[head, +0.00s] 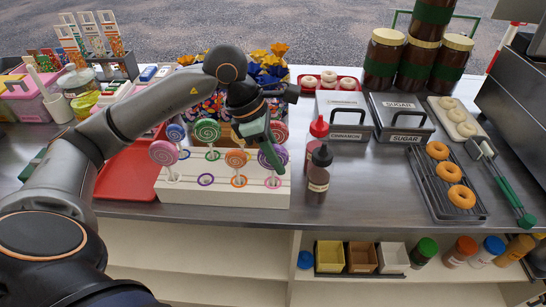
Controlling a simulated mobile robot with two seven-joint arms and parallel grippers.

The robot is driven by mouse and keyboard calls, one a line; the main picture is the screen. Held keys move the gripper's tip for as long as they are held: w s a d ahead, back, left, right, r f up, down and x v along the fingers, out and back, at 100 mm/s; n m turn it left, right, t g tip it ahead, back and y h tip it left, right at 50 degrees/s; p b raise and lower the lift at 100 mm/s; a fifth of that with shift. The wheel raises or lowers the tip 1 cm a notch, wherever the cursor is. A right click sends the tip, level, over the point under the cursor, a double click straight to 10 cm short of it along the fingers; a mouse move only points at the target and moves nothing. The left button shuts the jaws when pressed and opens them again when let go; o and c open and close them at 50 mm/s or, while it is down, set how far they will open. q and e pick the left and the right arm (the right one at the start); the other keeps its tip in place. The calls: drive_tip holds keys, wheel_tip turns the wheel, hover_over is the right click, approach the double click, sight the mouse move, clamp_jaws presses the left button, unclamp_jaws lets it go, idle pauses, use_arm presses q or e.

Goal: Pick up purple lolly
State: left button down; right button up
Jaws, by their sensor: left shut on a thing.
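The purple lolly (279,155) has a round swirled head and stands at the right end of the white lolly stand (222,196). My left gripper (271,158) reaches down from above with its green fingers at this lolly and is shut on it. The fingers hide part of the head and stick. The lolly's lower end is close to the stand top, and I cannot tell whether it is still in its hole. My right gripper is not in view.
Close by on the stand are an orange lolly (236,158), a red-pink lolly (279,131), a green lolly (207,131) and a pink lolly (163,152). Sauce bottles (318,178) stand just right. A red tray (125,176) lies left.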

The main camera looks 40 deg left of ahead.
use_arm(q)
drive_tip(key=shift+r, duration=0.15)
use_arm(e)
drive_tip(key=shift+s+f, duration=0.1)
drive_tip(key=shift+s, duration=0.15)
use_arm(q)
wheel_tip(320, 180, up, 8)
drive_tip(key=shift+r+p, duration=0.25)
drive_tip(key=shift+p, duration=0.15)
drive_tip(key=shift+r, duration=0.65)
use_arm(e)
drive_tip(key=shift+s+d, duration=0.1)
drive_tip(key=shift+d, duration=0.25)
use_arm(q)
drive_tip(key=shift+s+f, duration=0.1)
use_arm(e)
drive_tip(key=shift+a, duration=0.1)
